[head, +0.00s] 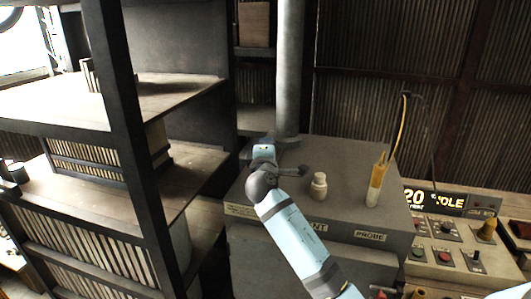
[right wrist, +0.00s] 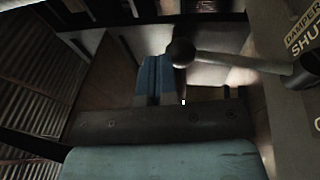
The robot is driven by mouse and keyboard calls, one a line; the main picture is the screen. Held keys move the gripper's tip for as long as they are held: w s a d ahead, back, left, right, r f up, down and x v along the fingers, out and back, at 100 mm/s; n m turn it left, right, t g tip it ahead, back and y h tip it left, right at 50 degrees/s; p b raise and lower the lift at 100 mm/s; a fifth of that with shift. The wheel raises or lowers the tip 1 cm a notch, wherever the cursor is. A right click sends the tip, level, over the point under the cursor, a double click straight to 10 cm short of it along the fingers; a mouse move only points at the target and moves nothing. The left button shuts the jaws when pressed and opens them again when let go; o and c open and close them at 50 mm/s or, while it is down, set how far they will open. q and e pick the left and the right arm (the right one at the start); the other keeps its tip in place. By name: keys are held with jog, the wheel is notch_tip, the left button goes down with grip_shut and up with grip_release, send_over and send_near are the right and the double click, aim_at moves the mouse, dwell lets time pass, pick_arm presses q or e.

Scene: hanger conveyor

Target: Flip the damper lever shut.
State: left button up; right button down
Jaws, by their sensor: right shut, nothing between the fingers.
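The damper lever is a thin rod with a dark round knob (right wrist: 182,52) at its end in the right wrist view. Its rod runs right to a thick dark pivot. A sign reading "DAMPER SHUT" (right wrist: 303,28) is at the upper right there. My right gripper (head: 264,148) is over the back left of the grey cabinet top in the head view. Its pale blue fingers are shut and empty. In the right wrist view the fingers (right wrist: 154,75) are just left of the knob; I cannot tell whether they touch. In the head view my arm partly hides the lever area.
A grey vertical pipe (head: 290,70) rises behind my gripper. A small cream knob (head: 319,186) and a yellow-handled probe (head: 376,182) stand on the cabinet top (head: 342,160). A tall dark shelf (head: 130,130) is at left, a control panel (head: 455,240) at right.

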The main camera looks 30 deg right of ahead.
jog(key=shift+w+d, duration=0.85)
jog(key=shift+d, duration=0.25)
pick_arm(q)
jog(key=shift+s+d+f+b, duration=0.15)
jog(key=shift+d+f+b, duration=0.25)
jog(key=shift+b, duration=0.1)
pick_arm(e)
jog(key=shift+w+d+f, duration=0.1)
jog(key=shift+w+d, duration=0.7)
jog(key=shift+d, duration=0.1)
pick_arm(q)
jog(key=shift+a, duration=0.1)
jog(key=shift+a+r, duration=0.1)
jog(key=shift+a, duration=0.05)
pick_arm(e)
jog(key=shift+d, duration=0.1)
